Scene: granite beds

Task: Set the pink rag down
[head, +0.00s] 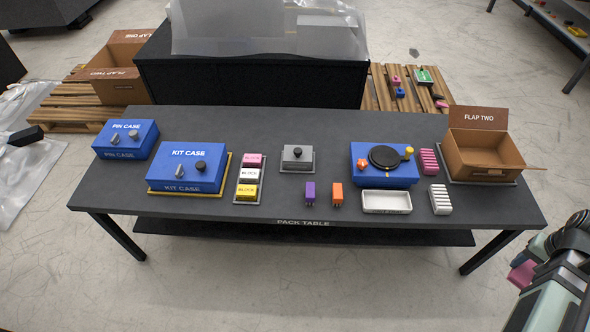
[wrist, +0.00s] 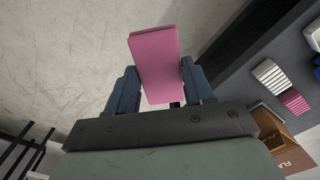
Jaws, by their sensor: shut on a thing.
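The pink rag (wrist: 156,62) shows in the wrist view as a flat pink block-like piece between the two fingers of my gripper (wrist: 158,85). My gripper is shut on it. In the head view, a pink bit of the rag (head: 522,274) shows at the lower right beside my gripper (head: 530,262), off the right front corner of the pack table (head: 290,212). My arm hides part of it there. In the wrist view, pale floor lies beneath the rag, with the table edge to its right.
The table holds a pin case (head: 125,140), a kit case (head: 188,168), a blue turntable unit (head: 385,170), a white tray (head: 387,201), pink (head: 429,162) and white (head: 440,199) ribbed blocks, and an open carton (head: 485,150).

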